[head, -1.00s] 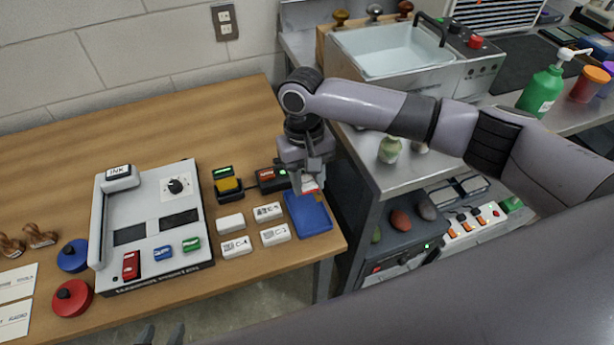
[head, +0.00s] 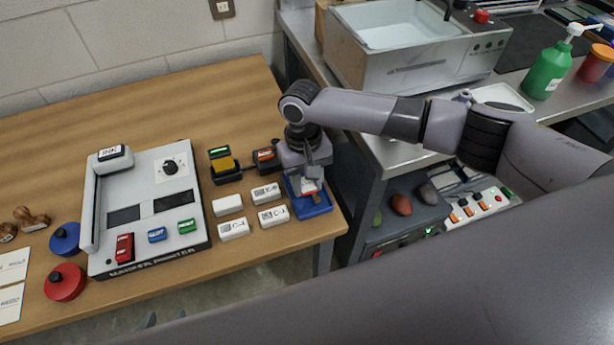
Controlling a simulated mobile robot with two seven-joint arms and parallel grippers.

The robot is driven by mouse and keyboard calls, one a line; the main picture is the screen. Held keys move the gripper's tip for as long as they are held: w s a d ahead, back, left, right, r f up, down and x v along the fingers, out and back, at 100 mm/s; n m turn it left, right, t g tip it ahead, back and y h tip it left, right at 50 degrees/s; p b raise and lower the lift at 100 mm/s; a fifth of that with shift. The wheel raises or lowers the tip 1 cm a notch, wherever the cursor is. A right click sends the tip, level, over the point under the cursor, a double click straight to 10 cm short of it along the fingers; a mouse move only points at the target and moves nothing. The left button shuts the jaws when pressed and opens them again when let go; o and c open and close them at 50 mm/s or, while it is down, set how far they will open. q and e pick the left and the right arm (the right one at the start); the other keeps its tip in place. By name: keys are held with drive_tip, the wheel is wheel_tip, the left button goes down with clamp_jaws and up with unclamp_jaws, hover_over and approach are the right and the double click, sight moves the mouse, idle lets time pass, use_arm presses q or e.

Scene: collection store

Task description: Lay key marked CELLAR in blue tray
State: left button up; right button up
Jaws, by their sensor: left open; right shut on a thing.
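The blue tray (head: 322,210) lies near the right front corner of the wooden table. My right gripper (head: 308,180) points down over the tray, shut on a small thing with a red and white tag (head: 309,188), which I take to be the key. A small brassy part shows just below the tag, low over the tray floor. I cannot read the tag's marking, nor tell whether the key touches the tray. The gripper hides the tray's back. My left gripper (head: 163,319) shows only its fingertips at the bottom edge; it is open and empty, away from the tray.
Several white labelled blocks (head: 274,216) lie just left of the tray. A grey machine (head: 150,205) fills the table's middle left. A metal bench (head: 385,155) stands to the right, across a gap.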

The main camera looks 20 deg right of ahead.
drive_tip(key=shift+f, duration=0.1)
drive_tip(key=o, duration=1.1)
drive_tip(key=shift+w+r, duration=0.15)
drive_tip(key=shift+r, duration=1.05)
drive_tip(key=shift+w+r, duration=0.2)
drive_tip(key=shift+r, duration=0.95)
drive_tip(key=shift+w+r, duration=0.15)
drive_tip(key=shift+r, duration=1.05)
